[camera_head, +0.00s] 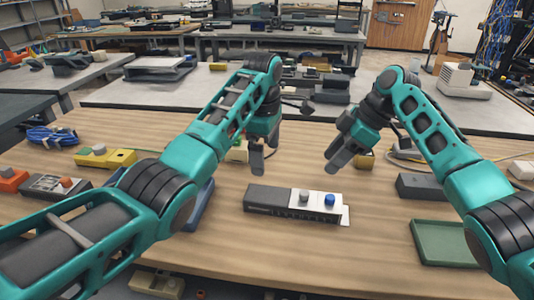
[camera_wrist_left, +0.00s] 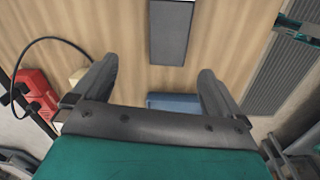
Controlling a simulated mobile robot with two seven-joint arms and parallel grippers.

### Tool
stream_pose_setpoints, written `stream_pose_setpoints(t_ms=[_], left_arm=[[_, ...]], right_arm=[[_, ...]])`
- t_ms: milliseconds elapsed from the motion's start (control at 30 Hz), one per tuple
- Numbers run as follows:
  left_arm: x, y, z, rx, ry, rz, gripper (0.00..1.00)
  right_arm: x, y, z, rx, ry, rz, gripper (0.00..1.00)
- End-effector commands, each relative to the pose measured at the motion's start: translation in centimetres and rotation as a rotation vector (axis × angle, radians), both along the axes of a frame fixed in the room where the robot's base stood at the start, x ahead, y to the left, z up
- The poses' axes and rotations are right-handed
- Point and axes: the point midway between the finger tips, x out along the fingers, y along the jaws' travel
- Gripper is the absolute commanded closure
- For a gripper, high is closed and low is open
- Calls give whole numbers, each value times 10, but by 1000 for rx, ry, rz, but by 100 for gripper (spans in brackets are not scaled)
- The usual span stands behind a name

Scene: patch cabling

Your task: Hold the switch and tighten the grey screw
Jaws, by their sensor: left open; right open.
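The switch (camera_head: 270,200) is a dark flat box lying on the wooden table in the middle of the head view. Its right part has a light top with a grey screw (camera_head: 304,195) and a blue screw (camera_head: 329,199) standing on it. My left gripper (camera_head: 262,158) is open and empty above the table, behind the switch's left part. My right gripper (camera_head: 338,158) is open and empty, behind and above the switch's right end. In the left wrist view both fingers of my left gripper (camera_wrist_left: 150,85) are spread apart over bare wood, and a dark grey box (camera_wrist_left: 170,32) lies beyond them.
A green tray (camera_head: 443,243) and a dark grey box (camera_head: 424,187) lie at right. Wood in front of the switch is clear.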

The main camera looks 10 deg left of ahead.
Motion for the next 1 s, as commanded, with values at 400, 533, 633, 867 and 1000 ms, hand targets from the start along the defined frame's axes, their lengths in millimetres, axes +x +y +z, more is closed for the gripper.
stream_pose_setpoints(t_ms=[400, 533, 633, 867, 1000], left_arm=[[-8, -4, -25, 12, 67, 142, 0], [-9, -4, -50, 12, 69, 141, 0], [-9, -4, -70, 12, 69, 140, 0], [-9, -4, -110, 12, 67, 139, 0], [-8, -5, -125, 11, 66, 139, 0]], right_arm=[[0, 0, 0, 0, 0, 0, 57], [0, 0, 0, 0, 0, 0, 57], [0, 0, 0, 0, 0, 0, 57], [0, 0, 0, 0, 0, 0, 57], [0, 0, 0, 0, 0, 0, 57]])
